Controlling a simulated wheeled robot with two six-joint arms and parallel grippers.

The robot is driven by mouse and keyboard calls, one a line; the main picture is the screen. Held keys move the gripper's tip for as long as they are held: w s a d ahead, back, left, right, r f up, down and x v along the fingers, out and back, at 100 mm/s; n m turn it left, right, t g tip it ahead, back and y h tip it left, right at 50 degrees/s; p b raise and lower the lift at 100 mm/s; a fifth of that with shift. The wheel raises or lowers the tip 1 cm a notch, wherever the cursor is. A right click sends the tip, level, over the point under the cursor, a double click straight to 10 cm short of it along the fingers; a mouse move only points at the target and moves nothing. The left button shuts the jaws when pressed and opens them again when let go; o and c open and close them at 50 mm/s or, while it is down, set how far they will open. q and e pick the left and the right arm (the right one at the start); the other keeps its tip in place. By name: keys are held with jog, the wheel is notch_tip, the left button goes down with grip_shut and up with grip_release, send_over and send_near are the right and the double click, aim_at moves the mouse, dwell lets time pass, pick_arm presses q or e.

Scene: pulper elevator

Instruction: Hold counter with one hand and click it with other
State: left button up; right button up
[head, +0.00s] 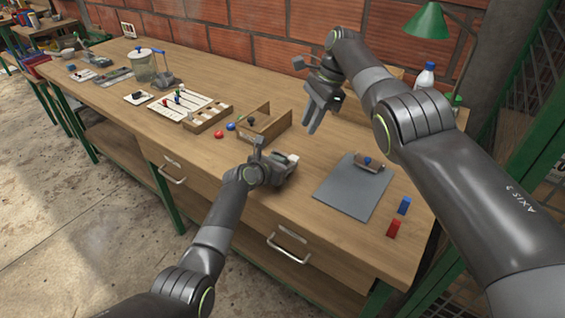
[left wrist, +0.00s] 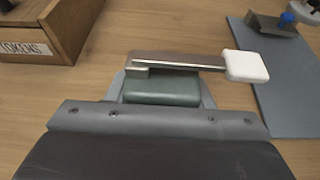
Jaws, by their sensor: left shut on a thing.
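The counter shows in the left wrist view as a green body (left wrist: 162,91) with a flat metal lever (left wrist: 175,62) on top, ending in a white pad (left wrist: 247,66). In the head view its white pad (head: 293,158) sticks out beside my left gripper (head: 279,172), which hides most of the counter. My left gripper is shut on the counter's body, low over the front of the bench. My right gripper (head: 322,110) hangs above the bench, behind and to the right of the counter, apart from it. Its fingers point down, and their gap is unclear.
A wooden tokens box (head: 268,124) stands behind the counter. A grey mat (head: 352,190) with a small stamp-like block lies to the right. Blue (head: 404,205) and red (head: 394,228) blocks lie near the right end. Several game pieces and a jar (head: 145,68) stand farther left.

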grip_shut()
dwell(1.4)
